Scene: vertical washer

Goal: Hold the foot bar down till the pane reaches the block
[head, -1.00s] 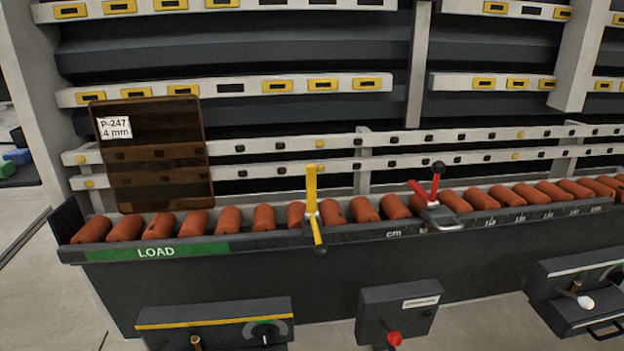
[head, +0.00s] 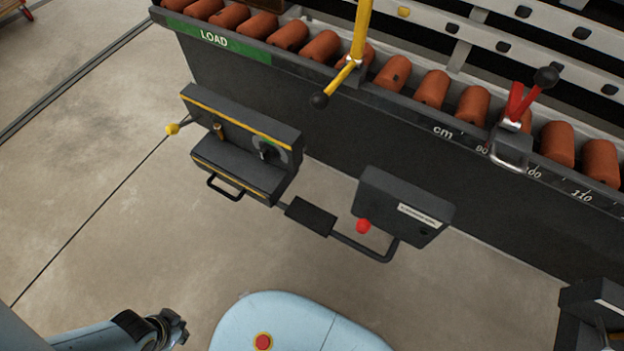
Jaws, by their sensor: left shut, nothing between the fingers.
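The foot bar (head: 362,248) is a dark tube low in front of the machine, with a flat black pad (head: 311,217) between two control boxes. Only a thin brown sliver of what looks like the pane (head: 268,4) shows at the top edge; the rest is out of view. A yellow stop arm (head: 361,30) stands up at the roller rail, right of that sliver. A red-handled clamp (head: 514,108) sits farther right on the rail; I cannot tell which is the block. My left gripper (head: 180,328) is shut and empty at the lower left, well away from the bar. My right gripper is not in view.
The left control box (head: 240,140) has a yellow-tipped lever and a handle. The right box (head: 405,205) has a red knob above the bar. Orange rollers (head: 433,88) line the rail. The concrete floor (head: 110,210) is clear at left. My blue base shows at the bottom.

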